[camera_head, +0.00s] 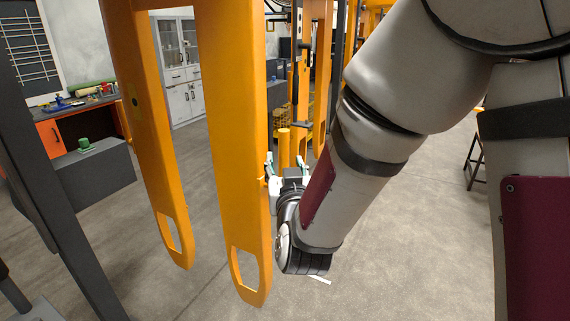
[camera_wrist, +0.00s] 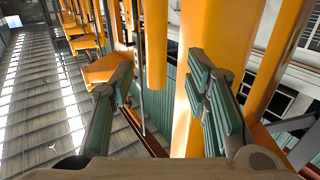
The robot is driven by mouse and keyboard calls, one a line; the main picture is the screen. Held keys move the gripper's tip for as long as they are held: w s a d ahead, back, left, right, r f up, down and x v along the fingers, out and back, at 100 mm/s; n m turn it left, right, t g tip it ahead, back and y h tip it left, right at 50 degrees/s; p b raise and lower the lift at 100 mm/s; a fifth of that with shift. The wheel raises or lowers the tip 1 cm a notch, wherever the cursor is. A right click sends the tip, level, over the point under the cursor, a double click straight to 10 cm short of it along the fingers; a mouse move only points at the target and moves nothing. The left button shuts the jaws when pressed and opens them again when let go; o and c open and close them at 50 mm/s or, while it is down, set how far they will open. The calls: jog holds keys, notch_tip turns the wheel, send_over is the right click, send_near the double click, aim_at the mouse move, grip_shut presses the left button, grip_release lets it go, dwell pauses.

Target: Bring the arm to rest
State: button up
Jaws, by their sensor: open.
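My arm reaches down from the upper right in the head view. My gripper (camera_head: 285,168) is at its far end, just right of the nearer orange fork (camera_head: 235,130), and looks partly hidden by that fork's edge. In the wrist view my gripper (camera_wrist: 165,98) has its green-padded fingers spread wide, with nothing held between them. Orange posts (camera_wrist: 155,45) show beyond and between the fingers. I cannot tell how far the fingertips are from the orange frame.
A second orange fork (camera_head: 150,120) hangs to the left. A dark post (camera_head: 50,180) stands at far left, near a grey box (camera_head: 95,178) with a green object (camera_head: 85,145) on it. A workbench (camera_head: 75,128) and white cabinet (camera_head: 178,65) are behind. Open floor (camera_head: 420,235) lies right of the arm.

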jog(key=s+d+r+g, duration=0.1)
jog(key=s+d+g, duration=0.5)
jog(key=s, duration=0.8)
jog(key=s+d+r+g+h+b, duration=0.1)
jog(key=s+d+g, duration=0.5)
jog(key=s+d, duration=0.4)
jog(key=s, duration=0.4)
jog(key=shift+m, duration=0.3)
